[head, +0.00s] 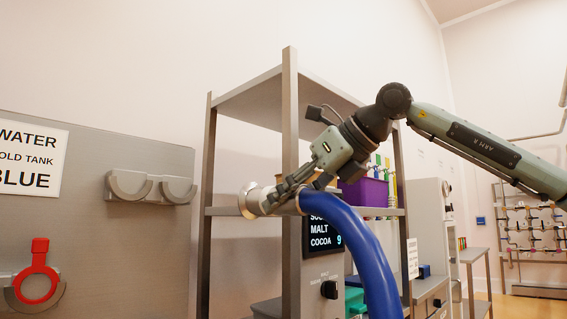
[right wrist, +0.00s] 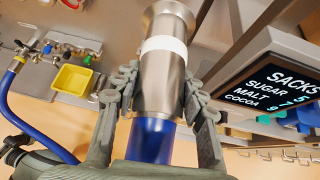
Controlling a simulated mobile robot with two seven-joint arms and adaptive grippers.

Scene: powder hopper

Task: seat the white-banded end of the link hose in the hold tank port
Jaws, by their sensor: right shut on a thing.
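The link hose (head: 358,246) is blue and hangs in a curve below my right gripper (head: 284,197). Its metal end (head: 252,201) points left in the head view, with the flared mouth outward. The right wrist view shows this end (right wrist: 160,85) with a white band (right wrist: 164,47) near its mouth. My right gripper is shut on the metal end behind the band, one finger on each side. The hose end is in the air, apart from the panel at left. I cannot make out the hold tank port in either view. My left gripper is out of view.
A grey panel (head: 90,225) at left carries a sign (head: 28,158) reading water, hold tank, blue. It also has half-round cradles (head: 150,187) and a red ring clamp (head: 37,285). A metal shelf rack (head: 290,110) stands behind my right arm, with a purple bin (head: 365,191).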

